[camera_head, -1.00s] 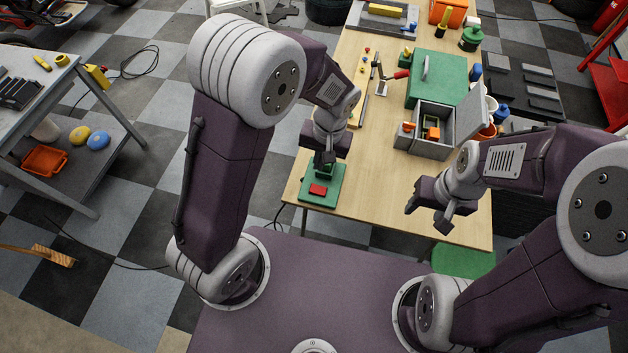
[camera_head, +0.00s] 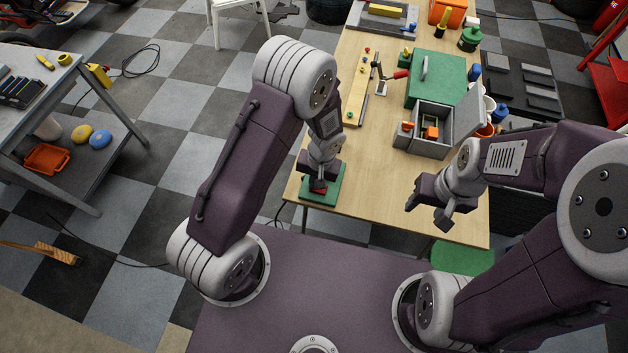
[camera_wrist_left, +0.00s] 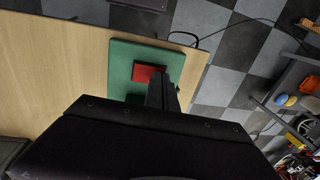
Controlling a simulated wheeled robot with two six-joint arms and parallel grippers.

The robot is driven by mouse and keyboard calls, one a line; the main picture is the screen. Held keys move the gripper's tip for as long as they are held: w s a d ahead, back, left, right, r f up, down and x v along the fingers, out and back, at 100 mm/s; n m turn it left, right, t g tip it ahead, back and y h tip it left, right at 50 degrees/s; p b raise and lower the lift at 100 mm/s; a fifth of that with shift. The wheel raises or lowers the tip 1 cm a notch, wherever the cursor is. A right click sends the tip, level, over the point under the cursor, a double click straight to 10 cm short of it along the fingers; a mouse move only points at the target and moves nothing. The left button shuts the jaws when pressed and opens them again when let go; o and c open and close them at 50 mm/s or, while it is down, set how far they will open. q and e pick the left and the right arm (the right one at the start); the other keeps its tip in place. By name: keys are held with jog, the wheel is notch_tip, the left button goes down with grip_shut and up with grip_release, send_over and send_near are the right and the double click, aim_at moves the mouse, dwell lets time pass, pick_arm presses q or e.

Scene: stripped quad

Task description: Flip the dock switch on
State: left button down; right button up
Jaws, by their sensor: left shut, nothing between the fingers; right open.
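The dock switch is a green plate (camera_head: 331,196) with a red rocker, lying at the table's near left corner. In the left wrist view the green plate (camera_wrist_left: 121,58) and the red rocker (camera_wrist_left: 146,72) show clearly. My left gripper (camera_head: 318,186) is shut and empty, pointing down over the rocker and mostly hiding it in the head view. In the wrist view its dark fingers (camera_wrist_left: 161,92) are beside the rocker's edge; I cannot tell whether they touch it. My right gripper (camera_head: 428,213) is open and empty above the table's near right part.
A grey open box (camera_head: 420,148), a green case (camera_head: 437,78) and a yellow strip with small parts (camera_head: 355,95) stand farther back on the wooden table (camera_head: 375,200). The table's near middle is clear. A cable hangs by the left edge.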

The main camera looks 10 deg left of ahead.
pick_arm(q)
jog(key=shift+a+f+b, duration=0.1)
jog(key=shift+f+b, duration=0.4)
jog(key=shift+b, duration=0.2)
jog(key=shift+r+p, duration=0.3)
jog(key=shift+p, duration=0.05)
jog(key=shift+d+r, duration=0.15)
jog(key=shift+d, duration=0.3)
jog(key=shift+d+r, duration=0.15)
jog(key=shift+d, duration=0.25)
